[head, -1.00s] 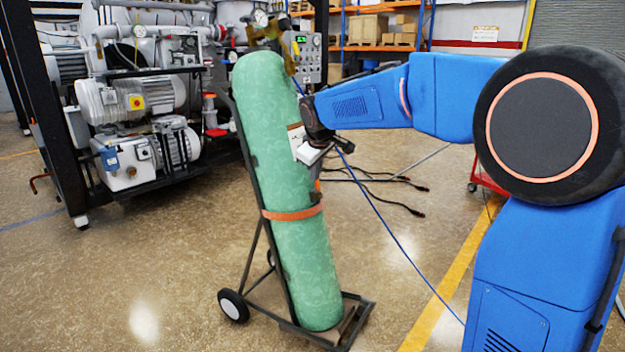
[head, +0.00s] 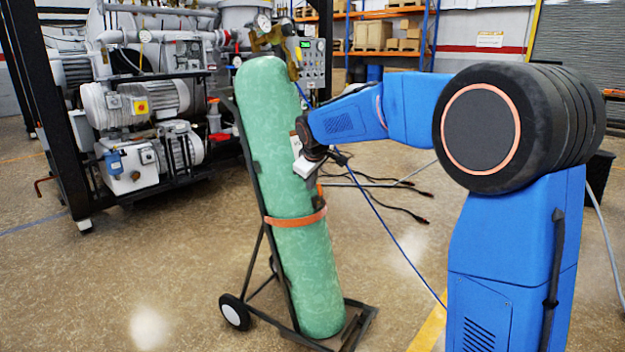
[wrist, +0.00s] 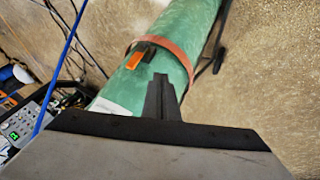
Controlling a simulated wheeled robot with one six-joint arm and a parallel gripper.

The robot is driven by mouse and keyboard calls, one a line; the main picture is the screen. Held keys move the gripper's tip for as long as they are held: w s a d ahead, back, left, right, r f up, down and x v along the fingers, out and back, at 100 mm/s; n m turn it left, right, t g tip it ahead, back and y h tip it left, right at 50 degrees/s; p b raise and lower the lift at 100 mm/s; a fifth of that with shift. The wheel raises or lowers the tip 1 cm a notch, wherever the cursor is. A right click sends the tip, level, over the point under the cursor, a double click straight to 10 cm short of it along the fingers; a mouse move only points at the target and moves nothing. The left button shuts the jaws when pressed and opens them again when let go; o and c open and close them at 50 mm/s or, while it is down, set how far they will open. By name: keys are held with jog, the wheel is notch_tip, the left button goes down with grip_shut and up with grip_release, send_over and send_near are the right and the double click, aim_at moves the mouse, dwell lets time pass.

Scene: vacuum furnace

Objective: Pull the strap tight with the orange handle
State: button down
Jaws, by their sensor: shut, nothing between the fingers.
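A tall green gas cylinder (head: 285,150) leans on a black hand truck (head: 256,180). An orange strap (head: 296,219) runs around its lower half; it also shows in the wrist view (wrist: 172,50). In the wrist view a small orange handle (wrist: 136,60) sits on a dark buckle at the strap. In the head view the handle is mostly hidden at the cylinder's right side. My gripper (wrist: 161,80) is shut and empty, its fingers pointing toward the strap, with the handle a little up and left of the fingertips. In the head view my gripper's fingertips are hard to make out near the cylinder's right side.
A brass valve and gauge (head: 268,35) top the cylinder. A blue cable (head: 385,230) hangs right of it, and black cables (head: 400,197) lie on the floor. Vacuum pumps (head: 135,103) stand at the left. A control panel (head: 311,62) is behind.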

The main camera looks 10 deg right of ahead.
aim_at(321, 194)
jog(key=w+d+f, duration=0.3)
jog(key=w+f, duration=0.2)
jog(key=w, duration=0.1)
dwell(0.3)
